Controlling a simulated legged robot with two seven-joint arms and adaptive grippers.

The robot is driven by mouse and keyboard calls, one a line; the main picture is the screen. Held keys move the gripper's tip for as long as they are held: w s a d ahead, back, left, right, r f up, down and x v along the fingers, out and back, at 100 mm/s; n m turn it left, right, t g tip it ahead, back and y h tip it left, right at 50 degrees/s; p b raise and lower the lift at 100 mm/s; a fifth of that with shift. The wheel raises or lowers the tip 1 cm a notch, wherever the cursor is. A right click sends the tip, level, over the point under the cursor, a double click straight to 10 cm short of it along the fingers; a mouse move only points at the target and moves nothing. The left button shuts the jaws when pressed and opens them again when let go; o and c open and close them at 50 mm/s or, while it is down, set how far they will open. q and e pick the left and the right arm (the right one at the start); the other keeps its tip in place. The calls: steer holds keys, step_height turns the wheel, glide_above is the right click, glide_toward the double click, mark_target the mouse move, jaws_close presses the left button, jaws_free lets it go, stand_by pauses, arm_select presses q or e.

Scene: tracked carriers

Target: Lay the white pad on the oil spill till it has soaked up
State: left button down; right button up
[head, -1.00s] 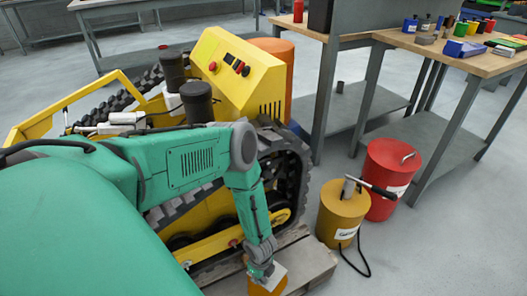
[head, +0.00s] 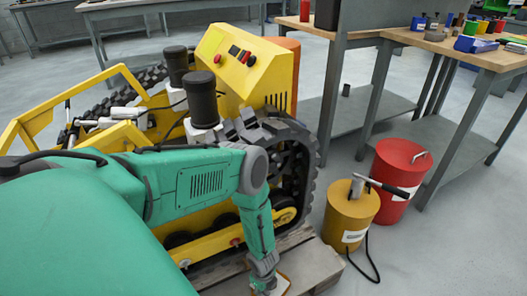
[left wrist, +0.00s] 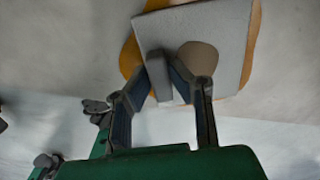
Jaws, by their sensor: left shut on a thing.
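The white pad (left wrist: 228,30) fills the upper middle of the left wrist view. An orange-yellow oil spill (left wrist: 131,57) shows past its left and right edges. A brownish round patch shows on the pad's face near my fingers. My left gripper (left wrist: 165,68) is shut on the pad's grey upright tab. In the head view my left gripper (head: 264,283) is low at the bottom edge, by the pallet, and only a sliver of the pad (head: 285,287) shows beside it. Whether the pad lies fully flat is hard to tell. My right gripper is not in view.
A yellow tracked carrier (head: 240,60) stands close behind my left arm, with a wooden pallet (head: 312,268) below. A yellow can (head: 348,215) with a hose and a red can (head: 397,170) stand right of it. Workbenches (head: 470,55) are beyond; floor at lower right is clear.

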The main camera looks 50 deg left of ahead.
arm_select(q)
steer(key=c, duration=1.5)
jaws_free()
steer(key=shift+a+f, duration=0.15)
steer(key=shift+o, duration=0.2)
steer(key=shift+a, duration=0.1)
steer(key=shift+d+r, duration=0.2)
steer(key=shift+r, duration=0.05)
step_height(320, 180, up, 11)
steer(key=p, duration=0.8)
steer(key=s+d+r+n+g+h, duration=0.3)
steer(key=s+d+r+n+h, duration=0.2)
steer(key=s+d+r+n, duration=0.65)
steer(key=s+a+r+n+t+y, duration=0.1)
steer(key=a+r+n+y, duration=0.1)
steer(key=r, duration=0.4)
steer(key=s+a+r+n+t+y, duration=0.1)
steer(key=a+r+n+t+y, duration=0.1)
steer(key=r, duration=0.4)
steer(key=shift+s+a+n+t+y, duration=0.35)
steer(key=shift+a+y, duration=0.15)
steer(key=shift+a, duration=0.6)
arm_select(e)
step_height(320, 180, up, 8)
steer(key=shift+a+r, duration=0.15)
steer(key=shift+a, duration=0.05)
